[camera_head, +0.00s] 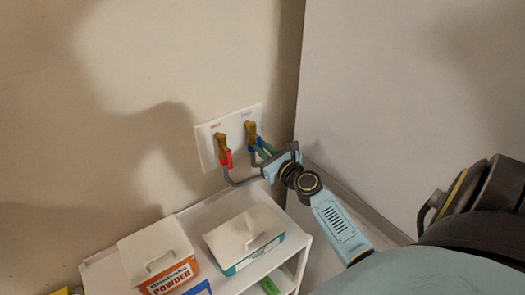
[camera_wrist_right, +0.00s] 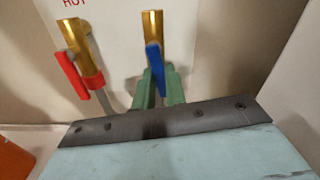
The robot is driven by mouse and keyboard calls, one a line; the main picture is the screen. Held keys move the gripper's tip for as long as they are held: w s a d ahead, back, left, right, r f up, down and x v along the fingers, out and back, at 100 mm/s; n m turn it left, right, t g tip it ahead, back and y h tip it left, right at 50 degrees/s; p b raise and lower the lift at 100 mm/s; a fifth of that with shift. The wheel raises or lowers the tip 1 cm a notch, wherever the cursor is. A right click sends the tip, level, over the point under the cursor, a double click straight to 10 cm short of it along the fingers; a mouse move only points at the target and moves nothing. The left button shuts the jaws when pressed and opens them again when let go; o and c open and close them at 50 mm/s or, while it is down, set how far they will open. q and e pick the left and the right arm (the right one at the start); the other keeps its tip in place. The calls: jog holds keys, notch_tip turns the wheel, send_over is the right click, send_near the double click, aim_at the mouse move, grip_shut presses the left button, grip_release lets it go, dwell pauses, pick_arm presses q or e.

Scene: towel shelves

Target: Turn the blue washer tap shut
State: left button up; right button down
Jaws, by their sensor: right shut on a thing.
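The blue washer tap (camera_head: 250,131) is a brass valve with a blue lever, on a white wall plate (camera_head: 208,151). In the right wrist view the blue lever (camera_wrist_right: 154,58) points down and slightly right below its brass body (camera_wrist_right: 152,27). My right gripper (camera_head: 263,149) reaches the tap from the lower right. Its green fingers (camera_wrist_right: 158,78) stand on either side of the blue lever and are shut on it. My left gripper is not in view.
A second brass tap with a red lever (camera_wrist_right: 71,75) stands close on the left, under the label HOT. Below is a white shelf (camera_head: 196,213) with a powder box (camera_head: 160,257) and a teal-and-white box (camera_head: 243,238). A pale panel (camera_head: 400,90) rises on the right.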

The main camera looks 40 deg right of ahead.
jog(key=shift+s+d+r+n, duration=0.1)
jog(key=shift+d+r+n, duration=0.35)
jog(key=shift+n, duration=2.2)
jog(key=shift+d+r+n, duration=0.4)
jog(key=shift+r+n, duration=0.1)
jog(key=shift+n, duration=2.1)
jog(key=shift+s+d+r+n, duration=0.1)
jog(key=shift+d+r+n, duration=0.35)
jog(key=shift+n, duration=2.2)
jog(key=shift+r, duration=0.1)
jog(key=c, duration=1.4)
grip_release()
jog(key=shift+c, duration=0.2)
